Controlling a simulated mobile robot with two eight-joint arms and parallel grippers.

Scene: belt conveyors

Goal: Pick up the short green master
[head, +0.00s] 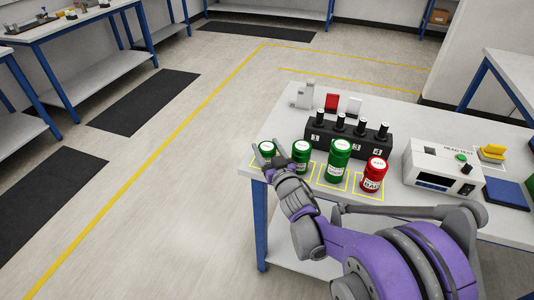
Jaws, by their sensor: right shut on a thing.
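The short green master (267,149) is a small green cylinder with a white label at the left front of the white table. My right gripper (269,158) is around it and shut on it, at or just above the leftmost yellow-outlined spot. Its lower part is partly hidden by my fingers. Beside it stand a second green cylinder (301,155), a taller green one (338,160) and a red one (374,175), all upright. My left gripper is not in view.
Behind the cylinders is a black block (345,141) with several black-topped pins. A white tester box (440,168) stands to the right, near a blue pad (507,193). The floor left of the table (400,213) is clear.

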